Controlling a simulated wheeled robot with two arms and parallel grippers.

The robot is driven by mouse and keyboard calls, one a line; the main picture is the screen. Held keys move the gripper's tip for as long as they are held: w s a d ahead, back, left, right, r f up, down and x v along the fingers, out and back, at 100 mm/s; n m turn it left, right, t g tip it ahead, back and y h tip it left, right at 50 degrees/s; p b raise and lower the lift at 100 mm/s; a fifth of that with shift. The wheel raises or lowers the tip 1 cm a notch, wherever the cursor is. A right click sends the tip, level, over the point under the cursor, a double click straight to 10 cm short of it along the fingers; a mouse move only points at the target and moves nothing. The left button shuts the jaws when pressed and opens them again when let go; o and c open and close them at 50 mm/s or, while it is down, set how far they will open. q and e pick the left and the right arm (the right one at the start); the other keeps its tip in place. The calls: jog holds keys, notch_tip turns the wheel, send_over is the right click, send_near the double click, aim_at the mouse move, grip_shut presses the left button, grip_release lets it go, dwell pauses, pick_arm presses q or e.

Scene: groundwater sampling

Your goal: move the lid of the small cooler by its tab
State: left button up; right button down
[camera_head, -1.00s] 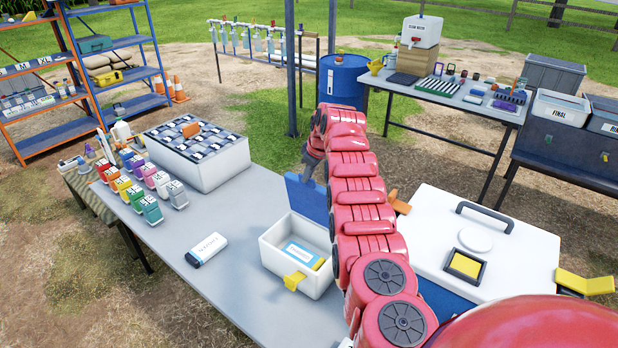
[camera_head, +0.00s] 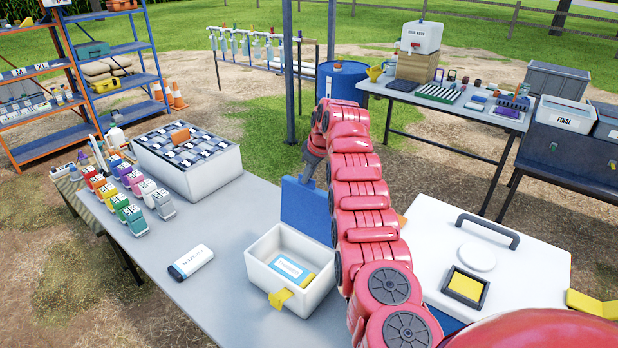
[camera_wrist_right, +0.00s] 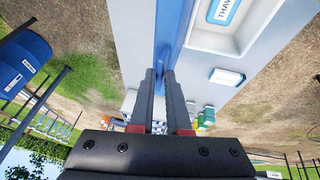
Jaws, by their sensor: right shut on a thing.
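The small cooler (camera_head: 262,270) is a white box on the grey table, with its blue lid (camera_head: 306,207) standing up at its back edge. A yellow tab (camera_head: 280,298) is on its front wall. My right gripper (camera_head: 311,168) is at the lid's top edge, its fingertips partly hidden by the arm. In the right wrist view, its dark fingers (camera_wrist_right: 160,85) are closed about the blue lid's edge (camera_wrist_right: 173,45); the part held is mostly hidden. A labelled blue-and-white pack (camera_head: 290,268) lies inside the cooler. My left gripper is out of view.
Coloured bottles (camera_head: 130,214) and a white sample box (camera_head: 205,178) stand behind on the left. A large cooler (camera_head: 540,262) is at right, beyond my arm. The table's front left is clear.

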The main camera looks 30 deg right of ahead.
dwell(0.4)
jog(key=c, duration=1)
grip_release()
jog(key=shift+f, duration=0.1)
jog(key=shift+o, duration=0.2)
jog(key=shift+s+r+b, duration=0.2)
jog(key=shift+r+b, duration=0.15)
jog(key=shift+r, duration=0.3)
jog(key=v, duration=1.6)
jog(key=shift+p, duration=0.3)
